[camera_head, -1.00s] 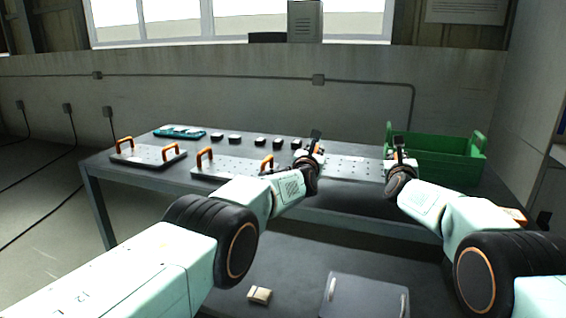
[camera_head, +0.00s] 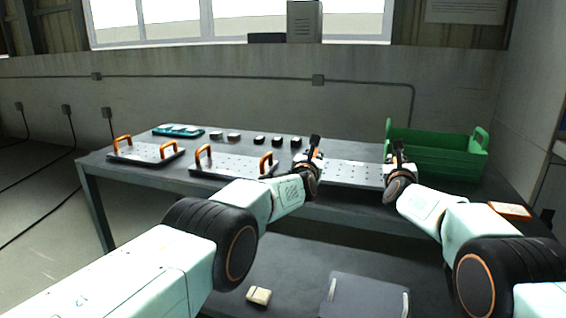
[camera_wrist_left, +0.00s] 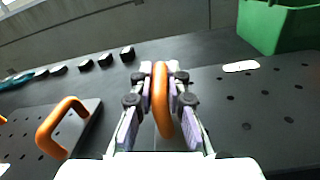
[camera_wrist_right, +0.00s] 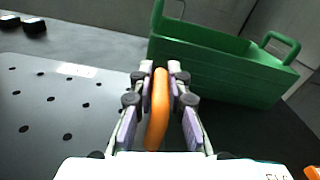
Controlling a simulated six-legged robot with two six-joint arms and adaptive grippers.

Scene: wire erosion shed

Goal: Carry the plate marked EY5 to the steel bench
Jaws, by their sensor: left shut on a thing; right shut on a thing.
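A perforated plate (camera_head: 352,174) lies between my two grippers at the right part of the dark bench; a white label shows on it in the left wrist view (camera_wrist_left: 241,66), but its marking cannot be read. My left gripper (camera_head: 313,150) is shut on the plate's orange left handle (camera_wrist_left: 161,98). My right gripper (camera_head: 398,155) is shut on the orange right handle (camera_wrist_right: 157,108). The grippers hide most of both handles in the head view. Whether the plate rests on the bench or is just above it, I cannot tell.
Two more plates with orange handles stand to the left, a middle one (camera_head: 232,166) and a far-left one (camera_head: 146,152). A green crate (camera_head: 436,153) stands close behind the right gripper. Several small dark blocks (camera_head: 260,140) and a teal tray (camera_head: 179,131) lie at the back.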

